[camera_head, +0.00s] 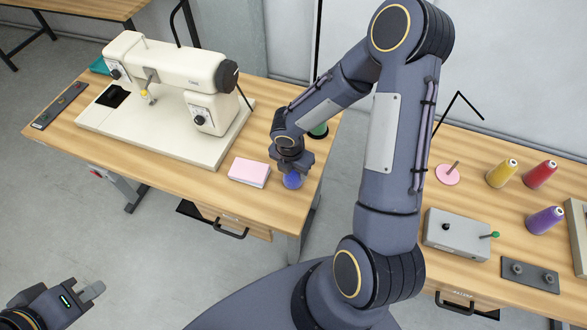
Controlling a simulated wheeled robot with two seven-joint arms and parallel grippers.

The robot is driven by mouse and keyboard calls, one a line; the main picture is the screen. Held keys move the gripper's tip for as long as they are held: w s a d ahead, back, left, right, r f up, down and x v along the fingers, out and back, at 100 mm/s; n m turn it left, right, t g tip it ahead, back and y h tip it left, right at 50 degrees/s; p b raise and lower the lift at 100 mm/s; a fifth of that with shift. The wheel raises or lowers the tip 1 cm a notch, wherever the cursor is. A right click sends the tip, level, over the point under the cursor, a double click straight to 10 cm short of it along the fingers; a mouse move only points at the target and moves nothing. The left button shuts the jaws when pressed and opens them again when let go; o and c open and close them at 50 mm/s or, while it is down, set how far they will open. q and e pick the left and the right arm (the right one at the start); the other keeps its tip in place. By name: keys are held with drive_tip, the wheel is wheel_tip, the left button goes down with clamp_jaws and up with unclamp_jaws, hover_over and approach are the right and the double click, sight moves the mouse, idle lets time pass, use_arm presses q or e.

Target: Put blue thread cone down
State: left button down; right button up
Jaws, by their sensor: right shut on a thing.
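The blue thread cone (292,181) is at the right end of the sewing machine table, right of a pink and white block. My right gripper (291,170) is above it, shut on its upper part, and covers most of it. I cannot tell whether the cone's base touches the tabletop. My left gripper (91,291) is at the lower left over the floor, away from the tables; its finger gap is not clear.
A white sewing machine (165,75) stands on the left table (140,158). The pink block (249,172) lies close left of the cone. A green-based stand (318,131) is behind. The right table holds yellow (501,174), red (540,174) and purple (545,220) cones and a grey control box (457,234).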

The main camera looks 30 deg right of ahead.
drive_tip(key=shift+f, duration=0.15)
drive_tip(key=o, duration=1.1)
drive_tip(key=shift+c, duration=0.2)
